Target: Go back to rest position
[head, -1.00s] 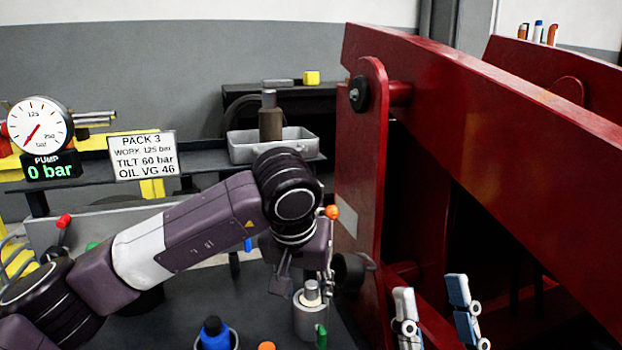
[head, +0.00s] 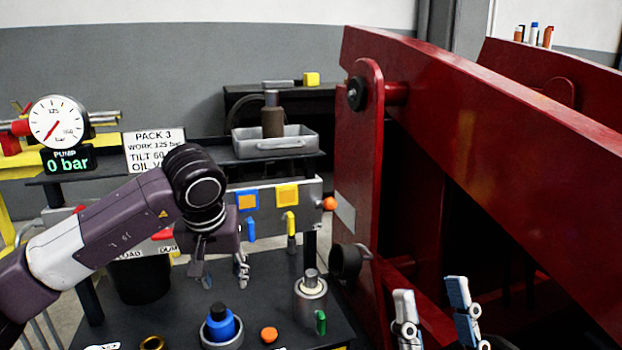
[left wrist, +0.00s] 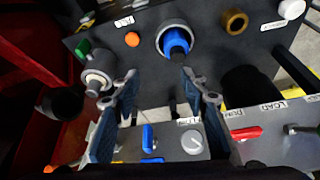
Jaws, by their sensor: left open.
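My left gripper (head: 222,272) is in the head view, hanging above the dark bench top (head: 180,315) in front of the valve panel (head: 315,190). It is apart from everything near it. In the left wrist view its two fingers (left wrist: 150,100) are spread with nothing between them. My right gripper (head: 436,312) shows at the lower right of the head view, its two fingers apart and empty, in front of the red frame (head: 500,120).
A blue-capped part (head: 221,325), an orange cap (head: 269,335) and a metal cylinder (head: 310,285) stand on the bench. A dark bucket (head: 140,280) stands left of my gripper. A gauge (head: 57,121) reads 0 bar. A grey tray (head: 275,142) sits behind.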

